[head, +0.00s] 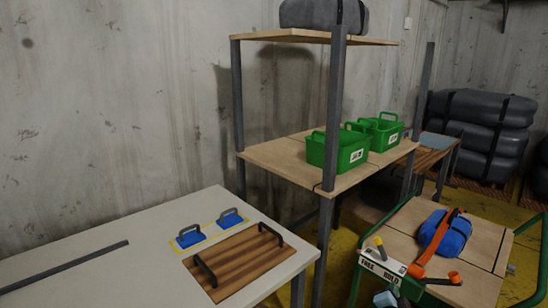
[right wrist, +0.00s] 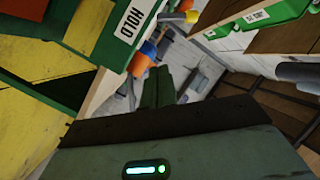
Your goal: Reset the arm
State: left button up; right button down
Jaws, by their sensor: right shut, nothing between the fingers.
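My right gripper (right wrist: 160,85) shows in the right wrist view with its two dark fingers together and nothing between them. In the head view, a grey-blue part at the bottom edge, beside the green cart (head: 362,282), appears to be my right gripper (head: 386,298); most of that arm is out of frame. The cart has a white label strip reading FREE and HOLD, and the HOLD label (right wrist: 131,20) is close to the gripper in the wrist view. My left gripper is not in view.
A blue bundle with an orange strap (head: 447,236) lies on the cart, with orange items near its front. Green crates (head: 342,150) stand on a wooden shelf (head: 275,157). A pale table (head: 120,270) at left holds a slatted wooden board (head: 235,262) and blue handled blocks (head: 190,237).

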jog(key=s+a+f+n+y, duration=0.2)
jog(key=s+f+n, duration=0.2)
jog(key=s, duration=0.4)
jog(key=s+a+f+n+g+y, duration=0.1)
jog(key=s+a+f+n+y, duration=0.2)
jog(key=s, duration=0.4)
jog(key=s+a+f+n+y, duration=0.1)
jog(key=s+f+n, duration=0.35)
jog(key=s, duration=0.35)
jog(key=s+a+n+g+y, duration=0.1)
jog(key=s+a, duration=0.4)
jog(key=s, duration=0.6)
jog(key=s+a+n+g+y, duration=0.2)
jog(key=s+a+n+g, duration=0.1)
jog(key=s, duration=0.9)
jog(key=a+n, duration=0.1)
jog(key=a, duration=0.1)
jog(key=shift+s+a+r+g, duration=0.2)
jog(key=shift+a+g, duration=0.1)
jog(key=shift+a, duration=0.1)
jog(key=shift+d, duration=0.15)
